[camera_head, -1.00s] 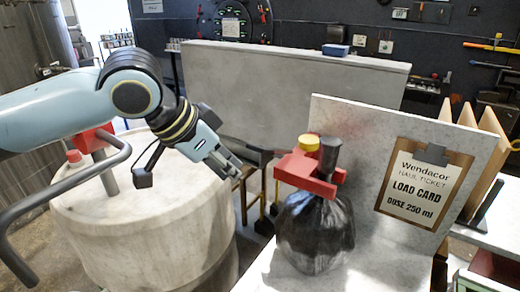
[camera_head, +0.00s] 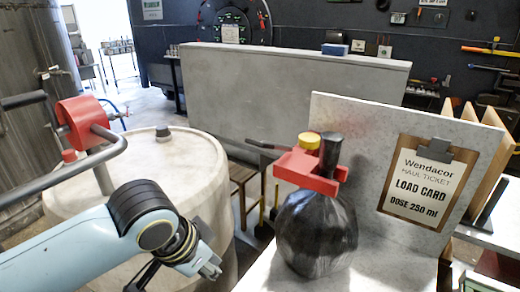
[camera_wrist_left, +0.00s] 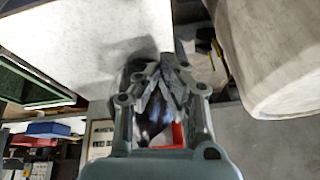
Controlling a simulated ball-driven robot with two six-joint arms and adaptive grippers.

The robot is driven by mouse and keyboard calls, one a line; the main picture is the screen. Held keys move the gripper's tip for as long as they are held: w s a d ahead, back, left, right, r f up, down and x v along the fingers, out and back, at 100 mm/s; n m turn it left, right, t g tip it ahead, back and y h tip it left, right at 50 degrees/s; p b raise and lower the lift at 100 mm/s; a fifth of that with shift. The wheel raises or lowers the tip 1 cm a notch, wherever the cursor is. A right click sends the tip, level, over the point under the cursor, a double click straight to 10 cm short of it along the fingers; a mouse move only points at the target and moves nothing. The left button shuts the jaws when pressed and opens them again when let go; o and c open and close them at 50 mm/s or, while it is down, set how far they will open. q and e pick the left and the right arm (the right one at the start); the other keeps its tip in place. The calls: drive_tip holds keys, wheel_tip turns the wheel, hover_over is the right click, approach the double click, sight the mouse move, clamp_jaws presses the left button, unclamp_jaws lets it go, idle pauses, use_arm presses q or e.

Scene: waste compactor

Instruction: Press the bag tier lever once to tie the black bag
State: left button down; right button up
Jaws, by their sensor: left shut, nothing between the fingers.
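The red bag tier (camera_head: 308,182) sits around the neck of the black bag (camera_head: 315,235) on a light counter. A yellow cap (camera_head: 309,141) is on its top, and its dark lever (camera_head: 265,146) sticks out to the left. My left gripper (camera_head: 212,269) is shut and empty, left of the bag, lower than the tier and apart from the lever. In the left wrist view its closed fingers (camera_wrist_left: 162,72) partly hide the black bag (camera_wrist_left: 150,125) and a strip of red tier (camera_wrist_left: 178,132). My right gripper is not in view.
A pale drum (camera_head: 195,185) with a red-headed grey handle (camera_head: 82,122) stands at left, close to my left arm. A grey panel with a load card (camera_head: 427,185) rises behind the bag. A low grey wall (camera_head: 290,95) runs behind.

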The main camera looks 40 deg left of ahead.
use_arm(q)
wheel_tip(320, 180, down, 12)
drive_tip(key=s+g+b, duration=0.1)
drive_tip(key=s+b, duration=0.2)
drive_tip(key=shift+d+n, duration=0.25)
drive_tip(key=shift+n, duration=0.05)
drive_tip(key=shift+f, duration=0.1)
idle(0.7)
drive_tip(key=s+a+f+g+b, duration=0.1)
drive_tip(key=s+f+b, duration=0.25)
drive_tip(key=f, duration=0.85)
drive_tip(key=s+a+f+b, duration=0.1)
drive_tip(key=s+f+b, duration=0.3)
drive_tip(key=f, duration=0.8)
drive_tip(key=s+d+f+g+b, duration=0.1)
drive_tip(key=s+f+b, duration=0.9)
drive_tip(key=s+f, duration=0.6)
wheel_tip(320, 180, down, 5)
drive_tip(key=shift+d+r+g, duration=0.2)
drive_tip(key=shift+g, duration=0.1)
